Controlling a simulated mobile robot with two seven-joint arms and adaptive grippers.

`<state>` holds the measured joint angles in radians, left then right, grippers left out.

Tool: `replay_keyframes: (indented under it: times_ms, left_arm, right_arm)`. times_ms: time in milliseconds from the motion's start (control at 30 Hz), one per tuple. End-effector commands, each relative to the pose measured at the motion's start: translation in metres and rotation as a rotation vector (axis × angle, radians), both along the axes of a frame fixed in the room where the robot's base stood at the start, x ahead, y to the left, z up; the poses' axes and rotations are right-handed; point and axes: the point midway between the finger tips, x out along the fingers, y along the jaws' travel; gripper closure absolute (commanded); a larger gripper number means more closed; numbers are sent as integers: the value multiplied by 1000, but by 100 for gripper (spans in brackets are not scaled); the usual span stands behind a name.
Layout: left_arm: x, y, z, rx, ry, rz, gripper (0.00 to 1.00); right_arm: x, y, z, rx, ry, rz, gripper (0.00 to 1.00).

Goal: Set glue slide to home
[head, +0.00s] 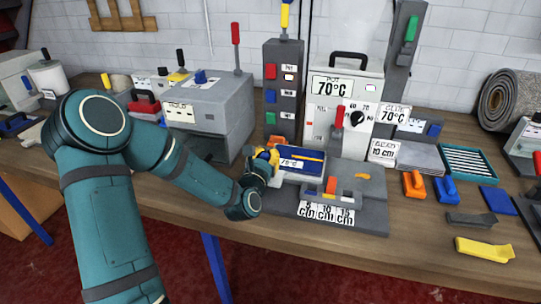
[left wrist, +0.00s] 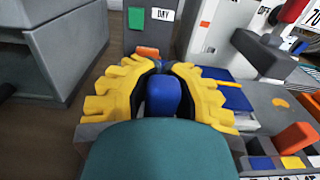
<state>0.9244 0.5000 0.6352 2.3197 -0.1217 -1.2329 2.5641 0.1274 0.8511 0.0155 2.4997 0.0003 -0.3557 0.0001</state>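My left gripper (head: 268,155), with yellow fingers, is low over the bench at the left end of a blue-topped sliding piece (head: 303,154) on a grey base. In the left wrist view my gripper (left wrist: 165,70) has its fingers on both sides of an upright blue knob (left wrist: 163,96), and they look closed against it. I take this knob to be the glue slide's handle, but no label on it is readable. The blue-topped piece also shows in the left wrist view (left wrist: 232,96), right of the fingers. My right gripper is not in view.
The grey base has an orange slider (head: 331,185) and a centimetre scale (head: 326,212). The pot box (head: 345,85) and a tall grey switch column (head: 284,90) stand behind. A grey machine (head: 210,108) stands left. Orange and blue clips (head: 414,184) lie right. The front bench edge is clear.

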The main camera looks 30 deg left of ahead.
Motion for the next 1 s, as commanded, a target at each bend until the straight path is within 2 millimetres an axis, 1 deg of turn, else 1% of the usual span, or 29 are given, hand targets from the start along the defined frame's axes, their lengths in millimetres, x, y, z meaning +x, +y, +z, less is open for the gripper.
replay_keyframes:
  times_ms: [33, 67, 100, 133, 400, 533, 900, 1000]
  left_arm:
    - [-4, 3, -6, -3, 14, 9, 78]
    - [-4, 3, -5, -3, 14, 9, 68]
    - [-3, 3, -5, -4, 12, 9, 53]
    - [-3, 3, -5, -3, 12, 8, 45]
    - [-2, 2, -3, -2, 6, 5, 45]
    - [-7, 0, -2, -1, 6, 5, 45]
    - [-60, -14, -3, -1, 10, 7, 45]
    - [-69, -17, -3, -1, 10, 7, 45]
  right_arm:
    - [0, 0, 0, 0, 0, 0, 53]
    - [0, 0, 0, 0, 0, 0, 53]
    - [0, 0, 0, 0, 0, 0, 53]
    - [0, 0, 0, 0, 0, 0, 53]
    - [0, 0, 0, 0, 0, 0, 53]
    - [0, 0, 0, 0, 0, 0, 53]
    - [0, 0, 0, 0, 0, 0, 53]
    - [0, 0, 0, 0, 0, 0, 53]
